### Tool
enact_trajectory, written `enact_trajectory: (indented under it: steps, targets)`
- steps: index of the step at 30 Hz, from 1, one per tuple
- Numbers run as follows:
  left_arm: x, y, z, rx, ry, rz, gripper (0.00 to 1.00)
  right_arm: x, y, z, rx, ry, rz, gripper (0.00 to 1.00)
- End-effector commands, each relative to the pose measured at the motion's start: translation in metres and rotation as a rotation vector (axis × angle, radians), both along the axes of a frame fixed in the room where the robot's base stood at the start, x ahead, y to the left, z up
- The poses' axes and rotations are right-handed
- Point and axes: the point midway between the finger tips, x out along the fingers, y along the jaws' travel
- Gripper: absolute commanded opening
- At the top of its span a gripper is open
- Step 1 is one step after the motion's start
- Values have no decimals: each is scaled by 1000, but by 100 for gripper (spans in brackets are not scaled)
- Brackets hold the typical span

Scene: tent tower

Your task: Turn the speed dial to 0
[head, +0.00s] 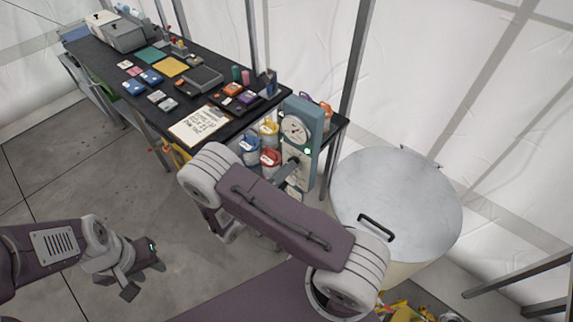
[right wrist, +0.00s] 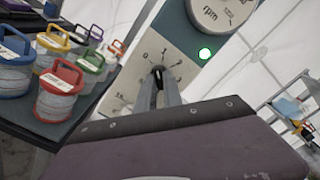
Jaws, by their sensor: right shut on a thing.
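The speed dial (right wrist: 156,88) is a small dark knob on the pale face of the control box (head: 304,112). Printed marks, with a 0 near the top, surround it in the right wrist view. My right gripper (right wrist: 160,82) is shut on the knob, one finger on each side. The fingers hide much of the knob, so I cannot tell exactly which mark it points to. Above it are a round rpm gauge (head: 295,129) and a lit green lamp (right wrist: 205,53). My left gripper (head: 143,272) hangs low over the floor, away from the box; its jaw opening is unclear.
Lidded jars with coloured handles (right wrist: 58,90) stand left of the box. A large drum with a grey lid (head: 396,190) is close on the right. The long black table (head: 135,78) holds a notepad (head: 200,123) and many small items. Floor around my left arm is clear.

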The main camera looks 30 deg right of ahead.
Motion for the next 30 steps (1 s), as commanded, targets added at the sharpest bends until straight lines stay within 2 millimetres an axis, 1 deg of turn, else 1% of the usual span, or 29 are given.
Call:
enact_trajectory:
  steps: [1,3,9,15,21,30]
  targets:
    - [0,0,5,0,0,0,36,-1,0,1,-13,41,-2,0]
    - [0,0,8,0,0,0,36,-1,0,1,-35,97,-1,0]
    - [0,0,14,0,0,0,36,-1,0,0,-94,237,0,0]
    - [0,0,18,0,0,0,36,-1,0,0,-136,339,-1,0]
    - [0,0,21,0,0,0,36,-1,0,-1,-161,399,-1,0]
    - [0,0,21,0,0,0,36,-1,0,-1,-172,427,-1,0]
